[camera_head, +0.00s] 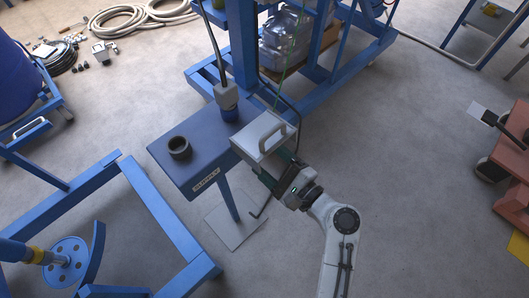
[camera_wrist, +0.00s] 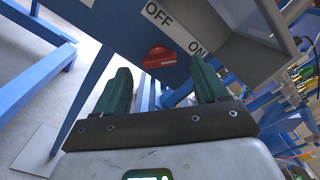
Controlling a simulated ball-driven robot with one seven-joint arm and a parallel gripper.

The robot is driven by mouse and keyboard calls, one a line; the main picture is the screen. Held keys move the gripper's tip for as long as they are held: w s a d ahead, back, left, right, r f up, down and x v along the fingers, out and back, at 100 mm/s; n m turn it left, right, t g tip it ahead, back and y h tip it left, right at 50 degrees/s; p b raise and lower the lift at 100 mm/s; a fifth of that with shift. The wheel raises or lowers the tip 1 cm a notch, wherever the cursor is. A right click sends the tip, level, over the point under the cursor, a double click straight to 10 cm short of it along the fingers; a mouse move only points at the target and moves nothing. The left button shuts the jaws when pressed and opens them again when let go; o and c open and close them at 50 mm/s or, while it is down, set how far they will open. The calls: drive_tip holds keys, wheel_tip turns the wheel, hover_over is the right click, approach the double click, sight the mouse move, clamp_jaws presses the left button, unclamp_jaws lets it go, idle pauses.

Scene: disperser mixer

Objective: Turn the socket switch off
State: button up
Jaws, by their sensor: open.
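The red socket switch (camera_wrist: 159,58) shows in the wrist view on the blue panel, below the white OFF label (camera_wrist: 160,16) and ON label (camera_wrist: 197,48). I cannot clearly tell which label its knob points to. My gripper (camera_wrist: 162,78) is open, with its two dark green fingers apart and the switch between and just beyond their tips. No contact shows. In the head view my gripper (camera_head: 266,181) is beside the grey box with a handle (camera_head: 256,133) at the right end of the blue stand (camera_head: 174,136). The switch is hidden there.
A dark cup (camera_head: 179,148) and a plug with a cable (camera_head: 227,96) are on the blue stand. A blue frame (camera_head: 165,215) lies to the left and a large blue machine frame (camera_head: 355,60) behind.

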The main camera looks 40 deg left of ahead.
drive_tip(key=shift+a, duration=1.15)
drive_tip(key=shift+c, duration=0.3)
drive_tip(key=c, duration=1)
drive_tip(key=shift+f, duration=0.1)
drive_tip(key=shift+f+n+b, duration=0.1)
drive_tip(key=shift+n+b, duration=6.95)
drive_tip(key=shift+n, duration=1.15)
